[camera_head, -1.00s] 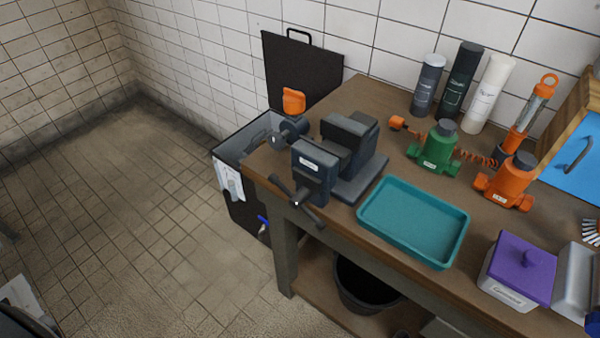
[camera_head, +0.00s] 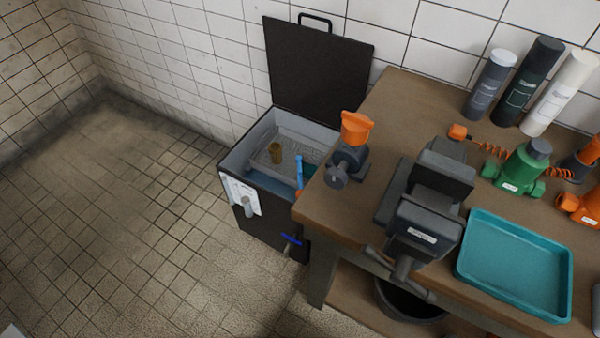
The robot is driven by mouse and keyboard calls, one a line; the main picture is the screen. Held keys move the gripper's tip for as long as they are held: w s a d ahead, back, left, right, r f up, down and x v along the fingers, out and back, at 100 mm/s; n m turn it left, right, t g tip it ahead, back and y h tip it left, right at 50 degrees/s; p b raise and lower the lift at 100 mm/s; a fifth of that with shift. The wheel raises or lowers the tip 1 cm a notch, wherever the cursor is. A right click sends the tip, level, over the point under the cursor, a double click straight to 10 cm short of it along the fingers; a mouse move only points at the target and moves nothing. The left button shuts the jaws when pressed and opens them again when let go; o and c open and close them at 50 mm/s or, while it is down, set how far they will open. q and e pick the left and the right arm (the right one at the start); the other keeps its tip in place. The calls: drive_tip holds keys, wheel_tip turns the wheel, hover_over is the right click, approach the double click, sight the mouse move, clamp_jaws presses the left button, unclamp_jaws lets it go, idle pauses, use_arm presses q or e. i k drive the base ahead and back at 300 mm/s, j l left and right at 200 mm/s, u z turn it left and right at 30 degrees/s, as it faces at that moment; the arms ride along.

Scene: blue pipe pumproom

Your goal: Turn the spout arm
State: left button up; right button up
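An open black tank (camera_head: 250,225) with a raised lid (camera_head: 318,72) stands on the floor left of the workbench. Inside it, a thin upright blue piece (camera_head: 299,170) rises near the right side, with a bit of orange at its lower end. It looks like the spout arm, but I cannot tell for sure at this size. The bench corner partly hides its lower part. Neither of my grippers shows in the head view.
The wooden bench (camera_head: 412,102) holds a grey vise (camera_head: 422,225), a dark device with an orange top (camera_head: 356,128), a teal tray (camera_head: 515,262), a green unit (camera_head: 520,166) and several bottles. A blue-handled valve (camera_head: 291,240) sticks out of the tank's front. The tiled floor (camera_head: 130,210) at left is clear.

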sight(299, 158)
drive_tip(key=j+z, duration=0.5)
drive_tip(key=k+j+z, duration=0.1)
drive_tip(key=j+z, duration=0.2)
drive_tip(key=z, duration=0.15)
drive_tip(key=k+j+z, duration=0.15)
drive_tip(key=j+z, duration=0.2)
drive_tip(key=z, duration=0.15)
